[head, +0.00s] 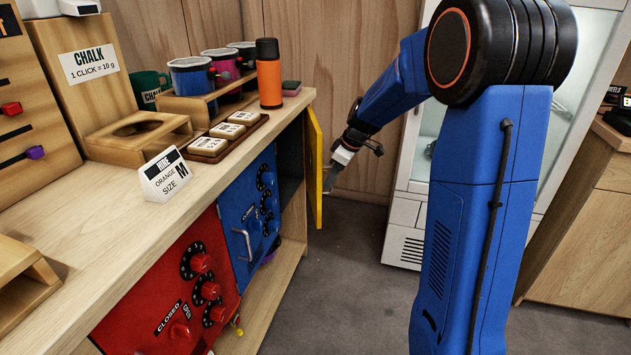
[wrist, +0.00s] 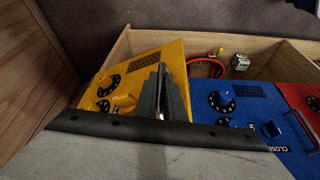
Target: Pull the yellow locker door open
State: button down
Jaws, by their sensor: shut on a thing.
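The yellow locker door (head: 314,165) stands swung out from the far end of the counter, seen nearly edge-on in the head view. In the wrist view the yellow door (wrist: 108,88) is tilted away from the locker front and shows black dials. My gripper (head: 330,180) is at the outer face of this door. The locker compartment (wrist: 150,42) behind the door is partly visible.
The blue door (head: 240,225) and red door (head: 170,290) are alongside. A wooden counter (head: 95,215) above holds cups and an orange bottle (head: 269,75). Floor right of the door is clear.

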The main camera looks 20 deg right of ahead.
jog(key=w+d+n+g+y, duration=0.1)
jog(key=w+d+n, duration=0.2)
jog(key=d, duration=1.1)
jog(key=shift+d+n, duration=0.15)
jog(key=shift+n, duration=0.55)
jog(key=c, duration=2.2)
grip_release()
jog(key=shift+o, duration=0.2)
jog(key=shift+r, duration=0.1)
jog(key=v, duration=1.7)
jog(key=shift+w+r, duration=0.15)
jog(key=shift+w, duration=0.15)
